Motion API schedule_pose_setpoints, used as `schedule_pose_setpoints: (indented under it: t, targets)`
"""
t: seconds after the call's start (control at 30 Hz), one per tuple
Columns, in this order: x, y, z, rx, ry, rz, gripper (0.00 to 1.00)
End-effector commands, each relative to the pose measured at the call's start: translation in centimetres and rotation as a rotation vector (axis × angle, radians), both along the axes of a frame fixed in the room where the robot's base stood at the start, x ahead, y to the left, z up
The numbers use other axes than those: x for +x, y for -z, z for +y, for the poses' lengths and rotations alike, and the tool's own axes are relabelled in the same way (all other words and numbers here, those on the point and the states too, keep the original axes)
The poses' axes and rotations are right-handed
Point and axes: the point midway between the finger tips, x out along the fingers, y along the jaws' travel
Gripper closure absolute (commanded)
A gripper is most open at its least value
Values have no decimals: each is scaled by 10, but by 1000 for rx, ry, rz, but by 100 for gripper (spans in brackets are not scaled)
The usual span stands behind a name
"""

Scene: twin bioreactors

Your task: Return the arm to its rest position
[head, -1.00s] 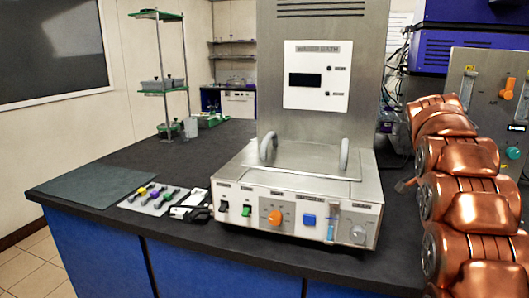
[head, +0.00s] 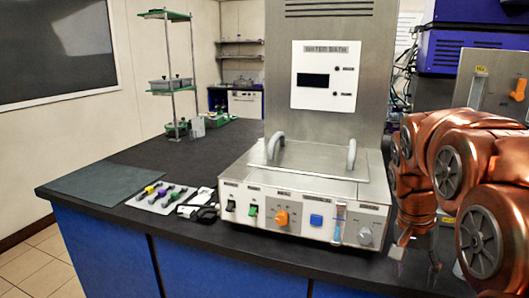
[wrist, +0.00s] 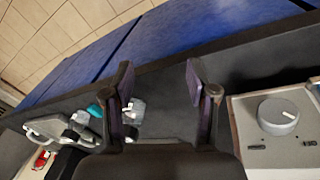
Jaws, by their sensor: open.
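My copper-coloured arm fills the right side of the head view, folded in front of the bench's right part. In the wrist view my gripper (wrist: 160,85) is open, its two dark fingers apart with nothing held between them. It hangs over the dark bench edge. In the head view the gripper end (head: 412,245) is small, low beside the water bath's right front corner, and its fingers are hard to make out.
The water bath (head: 300,207) stands on the dark bench (head: 120,172); its grey knob (wrist: 278,115) is close right of my gripper in the wrist view. A tool mat (head: 147,203) and a grey-green mat (head: 98,184) lie left. Blue cabinet fronts (wrist: 165,40) drop to a tiled floor.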

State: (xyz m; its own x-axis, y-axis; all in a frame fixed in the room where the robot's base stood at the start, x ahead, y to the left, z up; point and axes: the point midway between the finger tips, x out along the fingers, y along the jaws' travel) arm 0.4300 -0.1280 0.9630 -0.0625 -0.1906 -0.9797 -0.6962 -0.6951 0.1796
Motion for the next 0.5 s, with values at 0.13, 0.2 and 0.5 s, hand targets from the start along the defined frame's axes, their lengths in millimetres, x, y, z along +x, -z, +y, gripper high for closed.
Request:
schedule_pose_setpoints:
  t: [0.13,0.2,0.5]
  targets:
    - [-44,16,31,53,-145,49,42]
    - [-65,23,45,79,-213,68,42]
    - [-156,60,94,187,-493,151,42]
